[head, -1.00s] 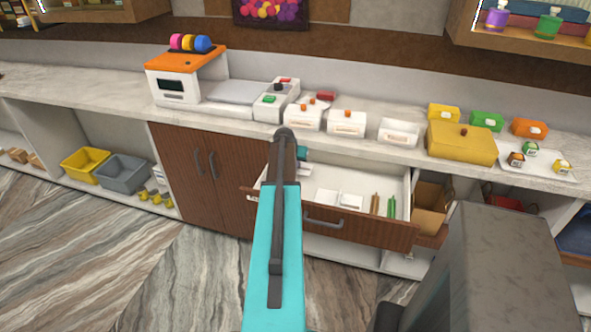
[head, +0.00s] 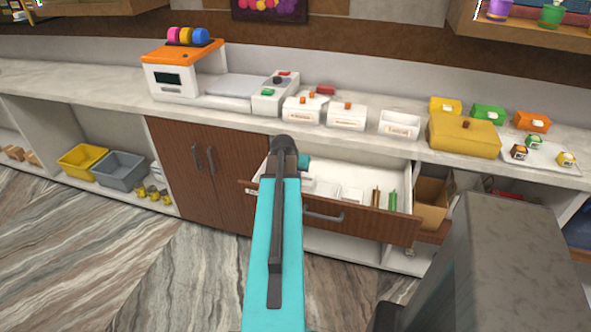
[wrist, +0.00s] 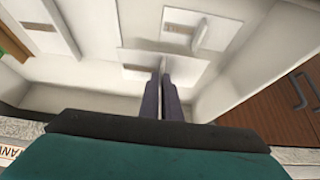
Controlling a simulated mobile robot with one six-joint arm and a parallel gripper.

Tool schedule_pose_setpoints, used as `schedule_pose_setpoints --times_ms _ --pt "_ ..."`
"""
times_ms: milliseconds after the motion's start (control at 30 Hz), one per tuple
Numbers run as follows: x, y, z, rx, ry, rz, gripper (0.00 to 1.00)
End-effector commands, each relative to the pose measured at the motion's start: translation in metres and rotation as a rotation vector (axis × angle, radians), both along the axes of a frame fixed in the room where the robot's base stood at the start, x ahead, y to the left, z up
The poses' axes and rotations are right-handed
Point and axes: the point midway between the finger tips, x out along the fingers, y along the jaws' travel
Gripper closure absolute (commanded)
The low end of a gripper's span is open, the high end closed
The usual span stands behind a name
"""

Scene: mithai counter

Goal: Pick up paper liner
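The open drawer (head: 372,230) holds flat white paper liners. One liner (head: 351,196) shows in the head view, right of my arm. In the wrist view, a white liner (wrist: 190,75) lies below my fingers, with a thin upright tab between the fingertips. Another liner (wrist: 178,30) with a raised tab lies farther off. My gripper (wrist: 163,85) points down into the drawer, its two dark fingers close together and shut on the thin tab. In the head view my arm hides the fingers.
Brown and green slim items (head: 392,201) lie at the drawer's right end. The counter above carries a scale (head: 235,86), white boxes (head: 347,117) and a yellow box (head: 464,138). The drawer's walls stand close around my gripper.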

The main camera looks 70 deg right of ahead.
Motion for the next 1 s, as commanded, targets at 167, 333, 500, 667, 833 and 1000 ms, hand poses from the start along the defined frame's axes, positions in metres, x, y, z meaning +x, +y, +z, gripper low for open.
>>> schedule_pose_setpoints --times_ms 167,333,500,667,833,1000 --pt "-0.009 0.022 0.001 0.001 0.0 0.0 1.0" --pt "-0.014 0.033 0.002 0.001 0.0 -0.001 1.0" --pt "-0.016 0.039 0.003 0.001 0.0 -0.001 1.0" --pt "-0.017 0.041 0.004 0.001 0.0 -0.001 1.0" --pt "-0.017 0.04 0.004 0.001 0.0 -0.001 1.0" --pt "-0.017 0.04 0.004 0.001 0.0 -0.001 1.0"
